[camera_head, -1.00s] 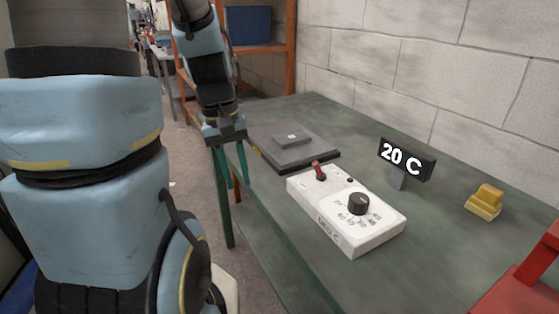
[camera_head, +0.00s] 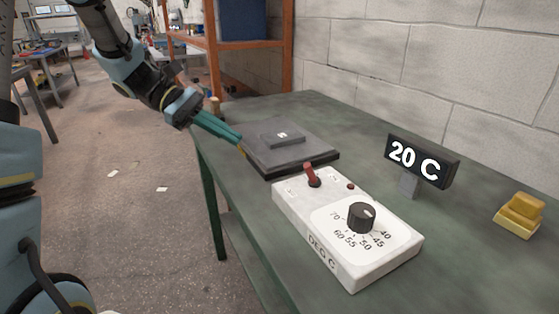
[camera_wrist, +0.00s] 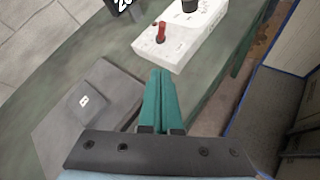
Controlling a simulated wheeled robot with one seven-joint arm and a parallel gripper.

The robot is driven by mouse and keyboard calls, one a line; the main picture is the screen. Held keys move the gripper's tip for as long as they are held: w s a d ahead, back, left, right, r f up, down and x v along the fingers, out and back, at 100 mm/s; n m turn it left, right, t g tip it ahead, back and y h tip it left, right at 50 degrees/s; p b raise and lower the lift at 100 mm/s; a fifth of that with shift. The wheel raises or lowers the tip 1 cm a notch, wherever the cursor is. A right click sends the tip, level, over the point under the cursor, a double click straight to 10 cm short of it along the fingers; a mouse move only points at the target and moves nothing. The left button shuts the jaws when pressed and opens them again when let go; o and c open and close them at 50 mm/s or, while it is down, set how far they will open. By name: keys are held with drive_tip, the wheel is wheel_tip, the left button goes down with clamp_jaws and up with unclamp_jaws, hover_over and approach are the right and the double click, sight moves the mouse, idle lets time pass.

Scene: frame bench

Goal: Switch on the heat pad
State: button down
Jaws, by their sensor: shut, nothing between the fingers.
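The white control box (camera_head: 345,232) lies on the green bench, with a red toggle switch (camera_head: 312,175), a small dark red lamp (camera_head: 351,186) and a black dial (camera_head: 362,216) with numbers. The heat pad (camera_head: 290,155) is a dark flat plate behind the box, with a smaller grey block (camera_head: 283,134) on it. The display (camera_head: 421,161) reads 20 C. My gripper (camera_head: 238,139) is shut and empty, at the pad's left edge and apart from the switch. In the wrist view the closed fingers (camera_wrist: 163,75) point toward the box and its red switch (camera_wrist: 160,33).
The green bench (camera_head: 455,240) has free room at the front right. A yellow block (camera_head: 520,215) sits at the right. A block wall (camera_head: 420,70) stands behind, and an orange shelf (camera_head: 285,60) with a blue bin (camera_head: 243,20) stands at the back.

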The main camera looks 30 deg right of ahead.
sight(310, 173)
drive_tip(key=p+x, duration=0.1)
drive_tip(key=x, duration=0.8)
drive_tip(key=shift+s+p, duration=0.15)
drive_tip(key=shift+p, duration=0.15)
drive_tip(key=s+d, duration=0.1)
drive_tip(key=s+d+p, duration=0.1)
drive_tip(key=s, duration=0.1)
drive_tip(key=shift+r, duration=0.15)
drive_tip(key=shift+s+d, duration=0.25)
drive_tip(key=shift+s, duration=0.25)
drive_tip(key=shift+r+p, duration=0.15)
drive_tip(key=shift+p, duration=0.25)
drive_tip(key=shift+r+p, duration=0.1)
drive_tip(key=shift+p, duration=0.2)
drive_tip(key=shift+d+y, duration=0.15)
drive_tip(key=shift+y, duration=0.25)
